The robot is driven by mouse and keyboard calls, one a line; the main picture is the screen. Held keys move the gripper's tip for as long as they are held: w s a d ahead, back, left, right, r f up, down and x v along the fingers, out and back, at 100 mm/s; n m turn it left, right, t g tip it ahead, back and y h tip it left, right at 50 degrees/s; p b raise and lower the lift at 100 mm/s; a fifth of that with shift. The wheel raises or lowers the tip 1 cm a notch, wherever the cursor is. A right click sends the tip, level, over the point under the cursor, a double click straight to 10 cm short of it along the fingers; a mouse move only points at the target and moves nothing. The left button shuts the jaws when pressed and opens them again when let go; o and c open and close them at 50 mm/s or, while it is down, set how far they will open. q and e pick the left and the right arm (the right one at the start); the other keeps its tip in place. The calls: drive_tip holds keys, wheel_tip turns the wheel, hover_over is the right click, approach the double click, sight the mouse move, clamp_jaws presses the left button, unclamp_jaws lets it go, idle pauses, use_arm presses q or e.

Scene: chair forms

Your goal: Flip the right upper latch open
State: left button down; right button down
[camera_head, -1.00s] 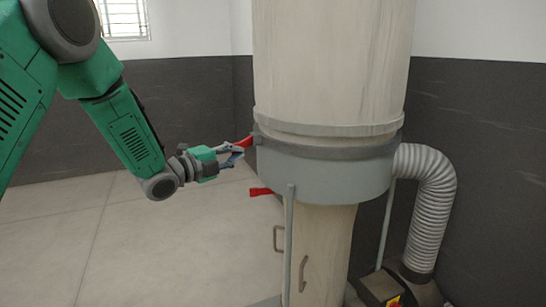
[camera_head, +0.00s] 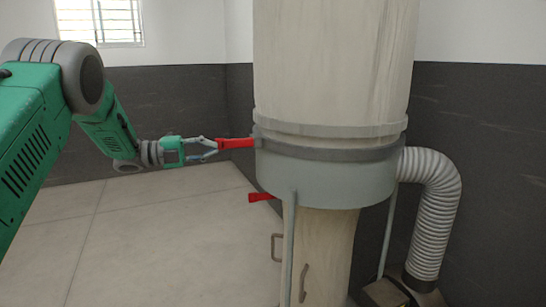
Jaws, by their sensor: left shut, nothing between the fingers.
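The upper red latch (camera_head: 236,143) sticks out to the left, about level, from the left side of the grey band (camera_head: 330,172) around the large drum. A lower red latch (camera_head: 262,197) sticks out below it, under the band's edge. My left gripper (camera_head: 215,148) comes in from the left, with its fingertips at the outer end of the upper latch. It is shut with nothing held; whether the tips touch the latch I cannot tell. My right gripper is not in view.
The tall pale drum (camera_head: 335,60) stands on grey legs (camera_head: 287,250). A ribbed grey hose (camera_head: 433,215) curves down on its right to a dark unit (camera_head: 390,292). Bare floor (camera_head: 150,240) lies open to the left, with dark-panelled walls behind.

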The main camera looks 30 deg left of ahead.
use_arm(q)
drive_tip(key=shift+w+r, duration=0.3)
drive_tip(key=shift+r, duration=0.05)
idle(0.4)
